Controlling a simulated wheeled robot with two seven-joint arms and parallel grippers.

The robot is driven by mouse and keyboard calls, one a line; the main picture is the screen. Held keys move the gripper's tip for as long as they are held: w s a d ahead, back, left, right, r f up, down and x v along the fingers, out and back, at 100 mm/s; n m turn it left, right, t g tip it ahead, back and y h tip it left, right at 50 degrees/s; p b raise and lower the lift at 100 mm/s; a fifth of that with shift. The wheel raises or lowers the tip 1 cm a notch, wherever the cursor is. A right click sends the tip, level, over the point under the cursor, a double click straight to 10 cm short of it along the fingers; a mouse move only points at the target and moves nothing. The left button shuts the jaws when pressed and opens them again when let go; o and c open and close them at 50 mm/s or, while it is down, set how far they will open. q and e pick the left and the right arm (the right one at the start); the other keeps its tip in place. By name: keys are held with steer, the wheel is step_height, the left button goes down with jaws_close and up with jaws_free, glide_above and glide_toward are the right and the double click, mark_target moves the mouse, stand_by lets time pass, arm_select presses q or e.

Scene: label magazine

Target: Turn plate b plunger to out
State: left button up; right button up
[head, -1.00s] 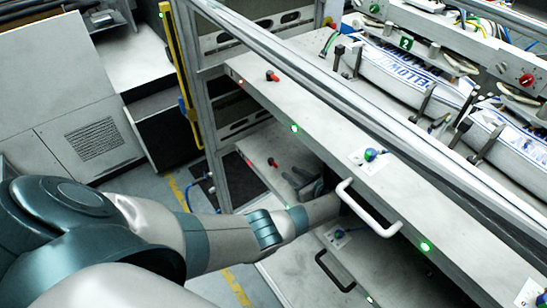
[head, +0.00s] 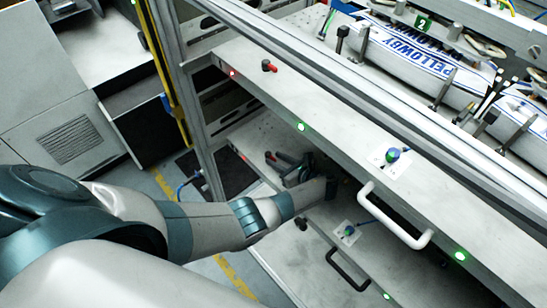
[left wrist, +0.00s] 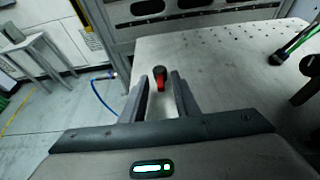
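Two pale sliding plates show in the head view, an upper plate (head: 330,110) and a lower plate (head: 385,245); I cannot read which is b. A red plunger with a dark knob (head: 270,156) stands at the lower plate's far left end. It also shows in the left wrist view (left wrist: 160,78). My left gripper (head: 282,163) reaches under the upper plate, close beside this plunger. In the left wrist view its fingers (left wrist: 160,80) are apart, with the plunger between or just beyond the tips. Another red plunger (head: 268,66) is on the upper plate. My right gripper is out of view.
A frame post (head: 190,120) stands to the left. A green-and-black part (left wrist: 292,45) lies right of the gripper.

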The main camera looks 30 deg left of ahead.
arm_select(q)
steer(key=shift+d, duration=0.1)
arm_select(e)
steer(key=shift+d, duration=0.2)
arm_select(q)
steer(key=shift+c, duration=0.9)
jaws_close()
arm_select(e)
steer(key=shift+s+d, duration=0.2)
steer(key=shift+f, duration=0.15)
